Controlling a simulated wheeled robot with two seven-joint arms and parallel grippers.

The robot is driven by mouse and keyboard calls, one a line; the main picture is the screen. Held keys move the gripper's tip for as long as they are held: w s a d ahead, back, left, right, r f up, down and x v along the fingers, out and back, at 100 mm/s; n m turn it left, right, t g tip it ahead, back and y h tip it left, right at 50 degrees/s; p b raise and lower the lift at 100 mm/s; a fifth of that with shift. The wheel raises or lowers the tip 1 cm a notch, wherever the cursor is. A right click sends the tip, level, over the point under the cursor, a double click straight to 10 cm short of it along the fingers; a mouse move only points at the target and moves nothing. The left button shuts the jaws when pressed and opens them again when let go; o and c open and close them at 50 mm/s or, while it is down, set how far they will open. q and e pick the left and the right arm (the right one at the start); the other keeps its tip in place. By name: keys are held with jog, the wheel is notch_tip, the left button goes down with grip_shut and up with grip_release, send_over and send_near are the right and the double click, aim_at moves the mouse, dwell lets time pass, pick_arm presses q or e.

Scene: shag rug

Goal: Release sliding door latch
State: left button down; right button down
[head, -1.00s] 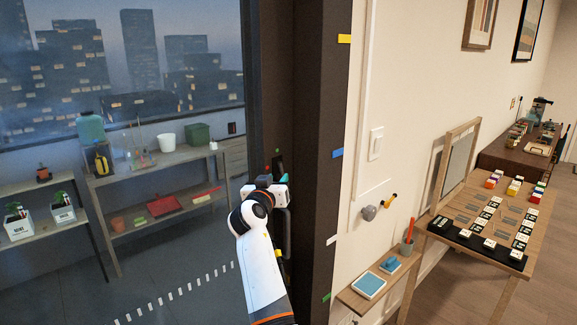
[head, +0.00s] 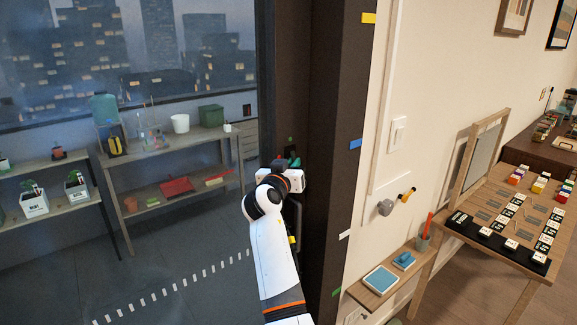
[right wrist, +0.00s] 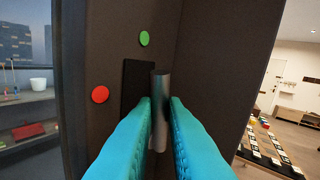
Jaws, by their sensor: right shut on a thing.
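The latch is a grey upright lever (right wrist: 160,85) on a dark recessed plate (right wrist: 136,85) in the door's dark frame (head: 312,110). In the right wrist view it stands between the two teal fingers of my right gripper (right wrist: 160,110), which is shut on it. A green dot (right wrist: 144,38) is above the plate and a red dot (right wrist: 100,94) is to its left. In the head view my right gripper (head: 288,164) is at the frame's inner side, where my arm hides most of the latch. My left gripper is in neither view.
The glass door (head: 200,250) fills the left, with shelves of pots behind it. A dark post with coloured tapes stands right of my gripper. Further right are a light switch (head: 397,134), wall knobs (head: 386,207), a small shelf (head: 366,300) and a wooden table (head: 485,255).

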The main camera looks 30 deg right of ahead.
jog(key=shift+d+r+m+y+p, duration=0.2)
jog(key=shift+r+m+y+p, duration=0.35)
jog(key=shift+p, duration=0.2)
jog(key=shift+d+r+g+y+p, duration=0.1)
jog(key=shift+d+g+y+p, duration=0.05)
jog(key=shift+g+y+p, duration=0.3)
jog(key=shift+w+d+m+g, duration=0.1)
jog(key=shift+m+g, duration=0.15)
jog(key=c, duration=1.6)
grip_release()
jog(key=shift+f, duration=0.2)
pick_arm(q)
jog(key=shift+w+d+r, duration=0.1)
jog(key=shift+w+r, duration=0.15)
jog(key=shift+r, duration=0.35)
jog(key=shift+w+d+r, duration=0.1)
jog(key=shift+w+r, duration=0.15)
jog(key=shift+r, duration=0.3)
pick_arm(e)
jog(key=shift+o, duration=0.6)
jog(key=shift+w+f, duration=0.1)
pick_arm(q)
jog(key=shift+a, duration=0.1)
